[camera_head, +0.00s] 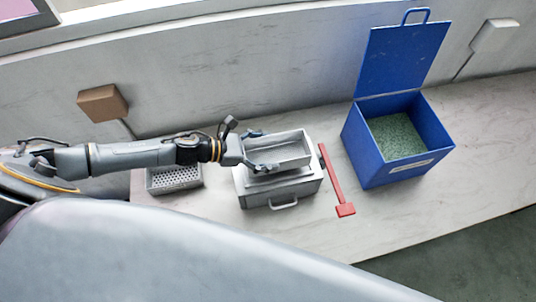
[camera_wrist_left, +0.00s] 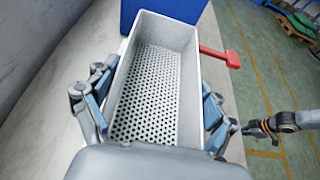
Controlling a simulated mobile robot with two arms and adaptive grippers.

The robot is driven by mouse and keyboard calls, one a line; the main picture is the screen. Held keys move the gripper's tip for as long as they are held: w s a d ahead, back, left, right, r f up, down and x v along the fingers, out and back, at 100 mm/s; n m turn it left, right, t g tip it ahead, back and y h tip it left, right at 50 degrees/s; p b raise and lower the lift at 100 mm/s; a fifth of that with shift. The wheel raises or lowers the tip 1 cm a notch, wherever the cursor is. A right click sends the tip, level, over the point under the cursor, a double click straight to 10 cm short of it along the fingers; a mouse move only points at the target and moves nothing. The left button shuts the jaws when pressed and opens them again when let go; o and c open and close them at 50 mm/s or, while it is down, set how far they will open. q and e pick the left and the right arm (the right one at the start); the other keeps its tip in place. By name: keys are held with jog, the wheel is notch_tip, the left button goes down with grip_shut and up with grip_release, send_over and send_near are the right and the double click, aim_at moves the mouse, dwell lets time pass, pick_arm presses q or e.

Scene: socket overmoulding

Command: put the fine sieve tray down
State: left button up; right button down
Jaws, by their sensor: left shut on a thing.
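My left gripper (camera_head: 260,151) is shut on a grey rectangular sieve tray (camera_head: 292,150), with its blue-padded fingers on the tray's two long sides. In the left wrist view the held tray (camera_wrist_left: 190,45) shows a floor full of small round holes and no contents. In the head view the tray is over a grey metal box (camera_head: 285,192) with a front handle. I cannot tell whether it touches the box. My right gripper (camera_wrist_left: 250,129) shows small at the right of the left wrist view, apart from the tray; its jaw state is unclear.
Another perforated tray (camera_head: 174,182) sits on the bench left of the metal box, partly under my left arm. A red T-shaped tool (camera_head: 334,178) lies right of the box. Further right stands an open blue bin (camera_head: 380,158) holding green granules (camera_head: 397,137). The bench front right is clear.

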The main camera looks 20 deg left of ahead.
aim_at(282, 157)
pick_arm(q)
notch_tip(282, 157, down, 3)
jog(key=shift+r+p, duration=0.15)
jog(key=shift+p, duration=0.3)
jog(key=shift+f+b, duration=0.35)
jog(key=o, duration=1.4)
jog(key=shift+r, duration=0.1)
jog(key=shift+c, duration=0.2)
pick_arm(e)
jog(key=shift+d+r, duration=0.35)
jog(key=shift+d, duration=0.15)
pick_arm(q)
jog(key=shift+r, duration=0.15)
pick_arm(e)
jog(key=shift+r, duration=0.15)
pick_arm(q)
jog(key=shift+s+a, duration=0.15)
jog(key=b+v, duration=0.2)
jog(key=v, duration=0.7)
jog(key=shift+s+a, duration=0.2)
jog(key=shift+b+v, duration=0.35)
jog(key=shift+v, duration=0.75)
pick_arm(e)
jog(key=shift+s+a+f, duration=0.1)
jog(key=shift+a+f, duration=0.05)
jog(key=shift+f, duration=0.65)
jog(key=shift+a+f, duration=0.1)
jog(key=shift+f, duration=0.7)
